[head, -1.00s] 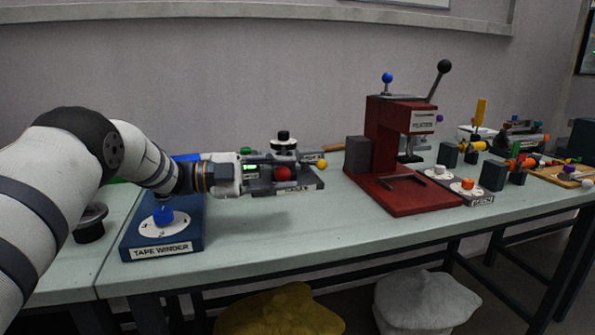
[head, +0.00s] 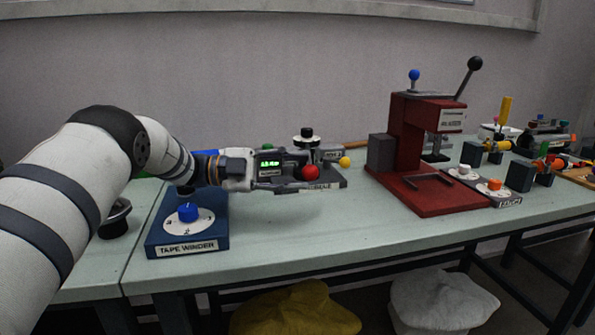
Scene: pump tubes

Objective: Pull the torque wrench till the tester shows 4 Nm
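The torque tester (head: 332,181) is a dark grey bench unit behind the tape winder. Its small display (head: 269,162) is lit with green digits, too small for me to read surely. A red ball (head: 311,172) stands at the tester's front, apparently the wrench's knob; the wrench shaft is mostly hidden by my gripper. My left gripper (head: 296,172) comes in from the left, its fingers pointing right at the red ball. The fingers are dark against the tester, so I cannot tell whether they close on the ball. My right gripper is out of view.
A blue tape winder (head: 207,238) with a blue knob stands below my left forearm. A red press (head: 405,150) with a lever stands to the right. A yellow ball (head: 345,162) sticks out by the tester. The table front between winder and press (head: 310,228) is clear.

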